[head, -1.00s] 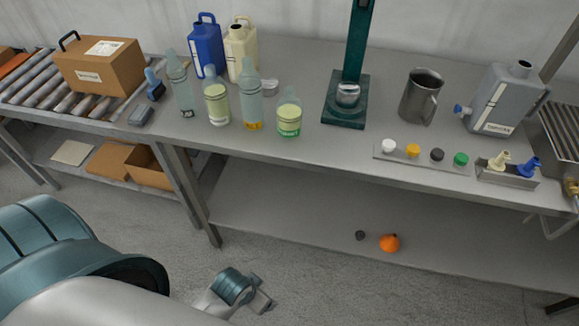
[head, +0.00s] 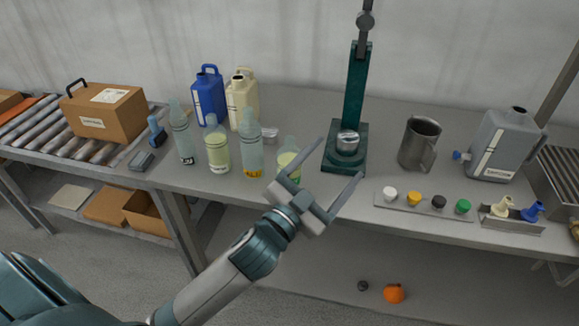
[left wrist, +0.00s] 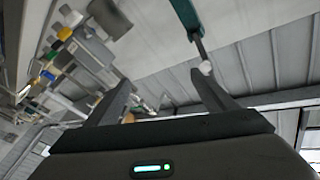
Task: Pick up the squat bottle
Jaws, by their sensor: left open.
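The squat bottle (head: 287,157), short and clear with pale yellow-green liquid and a green label, stands upright on the bench at the right end of a group of bottles. My left gripper (head: 349,158) is open and empty, with its fingers pointing up and to the right. Its near finger and body overlap the lower right of the bottle in the head view and hide part of it. The bottle is not between the fingertips. In the left wrist view the open fingers (left wrist: 162,82) show with nothing held, and I cannot make out the squat bottle there. My right gripper is not in view.
Taller bottles (head: 251,150) stand close on the left of the squat bottle. A dark green press stand (head: 345,165) is close on its right. A metal jug (head: 417,145), a row of coloured caps (head: 425,203) and a grey canister (head: 497,145) are farther right.

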